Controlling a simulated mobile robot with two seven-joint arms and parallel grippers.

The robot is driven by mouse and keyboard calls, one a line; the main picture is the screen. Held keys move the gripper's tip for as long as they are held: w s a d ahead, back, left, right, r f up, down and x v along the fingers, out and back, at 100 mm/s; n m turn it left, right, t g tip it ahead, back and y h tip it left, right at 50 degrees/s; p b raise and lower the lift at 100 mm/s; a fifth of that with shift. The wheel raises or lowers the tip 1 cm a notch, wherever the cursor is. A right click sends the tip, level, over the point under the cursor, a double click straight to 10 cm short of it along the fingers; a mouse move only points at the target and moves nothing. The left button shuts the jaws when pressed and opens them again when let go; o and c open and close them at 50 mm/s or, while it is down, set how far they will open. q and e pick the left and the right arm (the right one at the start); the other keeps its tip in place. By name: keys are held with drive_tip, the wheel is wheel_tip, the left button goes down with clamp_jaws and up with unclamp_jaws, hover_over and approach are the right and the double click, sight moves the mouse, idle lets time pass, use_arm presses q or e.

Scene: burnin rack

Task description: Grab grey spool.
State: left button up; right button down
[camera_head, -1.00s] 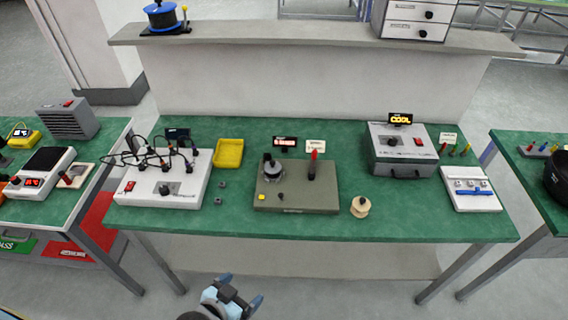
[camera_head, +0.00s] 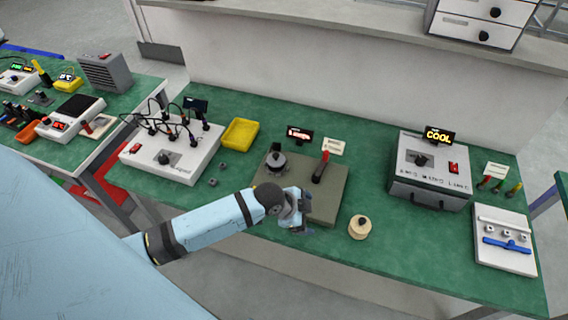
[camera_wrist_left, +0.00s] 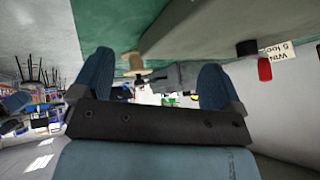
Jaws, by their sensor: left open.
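A round dark-grey spool (camera_head: 276,162) sits on a spindle at the left back of the grey-brown winder plate (camera_head: 325,207) on the green table. My left gripper (camera_head: 303,212) is open and empty over the front of this plate, in front and to the right of the spool. In the left wrist view both fingers of my left gripper (camera_wrist_left: 155,80) stand wide apart, with nothing held between them. The grey spool cannot be made out in that view. My right gripper is not in view.
A beige spool (camera_head: 359,229) stands right of the plate, also in the left wrist view (camera_wrist_left: 131,62). A red-handled lever (camera_head: 321,167) rises from the plate. A white wired box (camera_head: 180,155), yellow tray (camera_head: 240,134) and grey COOL box (camera_head: 430,172) stand around it.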

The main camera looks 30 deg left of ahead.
sight(274, 154)
use_arm(q)
drive_tip(key=w+a+r+m+g, duration=0.1)
drive_tip(key=w+a, duration=0.1)
drive_tip(key=w+a+r+m+g+y+b, duration=0.1)
drive_tip(key=w+a+r+m, duration=0.1)
drive_tip(key=a, duration=0.1)
drive_tip(key=w+a+r+m+g+y, duration=0.1)
drive_tip(key=w+a+m, duration=0.1)
drive_tip(key=w+a, duration=0.1)
drive_tip(key=shift+w+r+b, duration=0.1)
drive_tip(key=shift+r+b, duration=0.05)
drive_tip(key=shift+b, duration=0.2)
drive_tip(key=w+a+r+m+g+y+b, duration=0.1)
drive_tip(key=w+a+r+m+g+y, duration=0.2)
drive_tip(key=a+r, duration=0.6)
drive_tip(key=shift+m+h, duration=0.3)
drive_tip(key=f, duration=0.6)
drive_tip(key=w+f, duration=0.1)
drive_tip(key=f, duration=0.2)
drive_tip(key=shift+a, duration=0.4)
drive_tip(key=f, duration=0.5)
drive_tip(key=shift+w+d, duration=0.25)
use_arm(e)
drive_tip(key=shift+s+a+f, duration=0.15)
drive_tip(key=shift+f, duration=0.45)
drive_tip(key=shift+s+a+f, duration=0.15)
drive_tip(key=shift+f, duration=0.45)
use_arm(q)
drive_tip(key=shift+c, duration=0.4)
drive_tip(key=c, duration=0.9)
